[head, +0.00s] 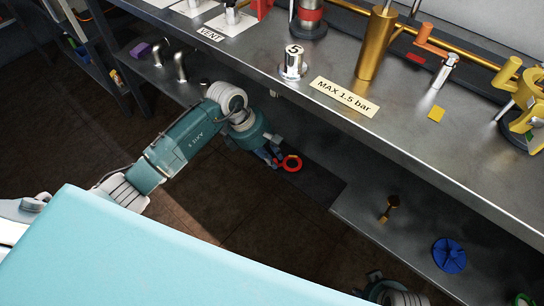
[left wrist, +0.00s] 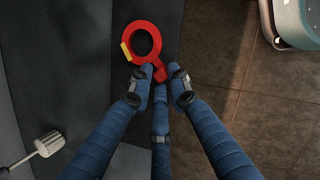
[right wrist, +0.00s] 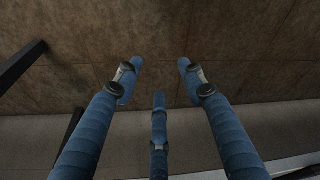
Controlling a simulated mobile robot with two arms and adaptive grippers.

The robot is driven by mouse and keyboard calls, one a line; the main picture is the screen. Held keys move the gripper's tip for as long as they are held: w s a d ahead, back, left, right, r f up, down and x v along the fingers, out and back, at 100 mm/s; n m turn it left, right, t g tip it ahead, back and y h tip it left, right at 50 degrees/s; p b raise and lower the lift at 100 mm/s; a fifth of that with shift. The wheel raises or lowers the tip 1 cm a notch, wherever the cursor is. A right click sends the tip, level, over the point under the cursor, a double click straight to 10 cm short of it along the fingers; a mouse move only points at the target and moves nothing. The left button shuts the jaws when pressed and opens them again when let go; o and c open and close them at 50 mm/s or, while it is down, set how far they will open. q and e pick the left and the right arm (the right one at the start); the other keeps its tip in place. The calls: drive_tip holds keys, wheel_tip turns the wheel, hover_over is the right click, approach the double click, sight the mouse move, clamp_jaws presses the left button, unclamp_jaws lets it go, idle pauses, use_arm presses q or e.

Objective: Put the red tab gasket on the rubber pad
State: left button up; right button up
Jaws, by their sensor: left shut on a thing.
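The red tab gasket is a red ring with a short tab; it shows in the head view (head: 292,163) and the left wrist view (left wrist: 126,41). A small yellow patch shows at the ring's left edge in the wrist view. My left gripper (head: 277,159) is shut on the tab, with the ring sticking out past the fingertips (left wrist: 158,76). The gasket is below the level of the bench top, in front of the bench. My right gripper (right wrist: 160,72) is open and empty over the brown floor. I cannot pick out the rubber pad for certain.
The steel bench (head: 455,180) carries a gold cylinder (head: 376,45), a chrome piece marked 5 (head: 293,62) and a label reading MAX 1.5 bar (head: 343,97). A lower shelf holds a brass piece (head: 389,208) and a blue round knob (head: 449,255). A metal brush (left wrist: 48,143) lies left of my left gripper.

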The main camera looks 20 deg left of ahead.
drive_tip(key=shift+r, duration=0.1)
use_arm(q)
drive_tip(key=shift+f, duration=0.1)
drive_tip(key=o, duration=0.8)
use_arm(e)
drive_tip(key=shift+w+r, duration=0.1)
drive_tip(key=shift+r, duration=0.15)
use_arm(q)
drive_tip(key=p+v, duration=0.1)
drive_tip(key=v, duration=1.1)
drive_tip(key=shift+p, duration=0.3)
use_arm(e)
wheel_tip(320, 180, down, 6)
drive_tip(key=s, duration=0.1)
drive_tip(key=shift+s, duration=0.4)
